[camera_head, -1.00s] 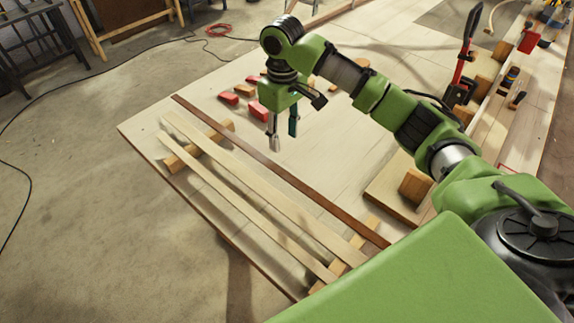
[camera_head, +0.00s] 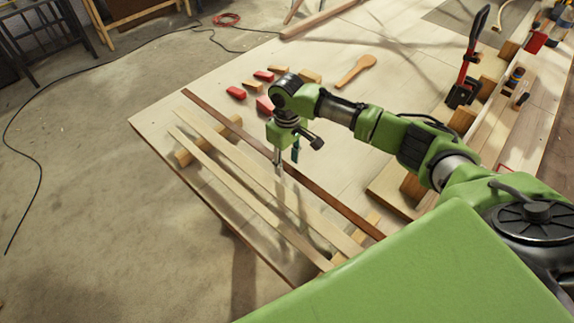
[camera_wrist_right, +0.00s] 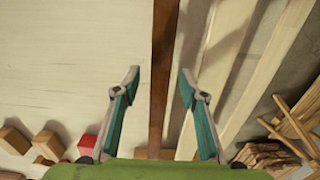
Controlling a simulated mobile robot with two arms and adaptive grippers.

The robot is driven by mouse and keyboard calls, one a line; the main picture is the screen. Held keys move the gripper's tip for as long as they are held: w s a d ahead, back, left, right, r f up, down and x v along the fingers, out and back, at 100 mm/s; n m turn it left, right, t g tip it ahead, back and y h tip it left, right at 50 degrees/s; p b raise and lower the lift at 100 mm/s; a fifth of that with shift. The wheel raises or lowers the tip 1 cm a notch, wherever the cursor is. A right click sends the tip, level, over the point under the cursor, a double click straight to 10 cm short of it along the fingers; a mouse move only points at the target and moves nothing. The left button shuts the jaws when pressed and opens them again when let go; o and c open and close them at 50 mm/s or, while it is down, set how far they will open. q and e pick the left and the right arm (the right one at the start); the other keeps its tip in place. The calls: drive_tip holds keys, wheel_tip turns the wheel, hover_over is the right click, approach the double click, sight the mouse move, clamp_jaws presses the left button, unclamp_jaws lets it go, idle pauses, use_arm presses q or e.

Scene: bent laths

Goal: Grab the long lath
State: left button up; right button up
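A long dark brown lath (camera_head: 338,205) lies diagonally on the pale work table. Two pale laths, one nearer it (camera_head: 225,149) and an outer one (camera_head: 230,180), lie beside it and look shorter. My right gripper (camera_head: 286,165) points down over the dark lath, close to it. In the right wrist view my gripper (camera_wrist_right: 158,72) is open, with the dark lath (camera_wrist_right: 160,60) running between its fingers. I cannot tell how much height is left between fingertips and lath. The pale laths pass to the right of the fingers there. My left gripper is not in view.
Wooden supports lie under the laths at the far end (camera_head: 188,157) and near end (camera_head: 372,220). Red blocks (camera_head: 236,93) and wooden blocks lie behind the gripper. A wooden spoon-shaped piece (camera_head: 356,70) and a red-handled clamp (camera_head: 468,65) are farther right. The table's middle is clear.

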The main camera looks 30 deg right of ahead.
clamp_jaws()
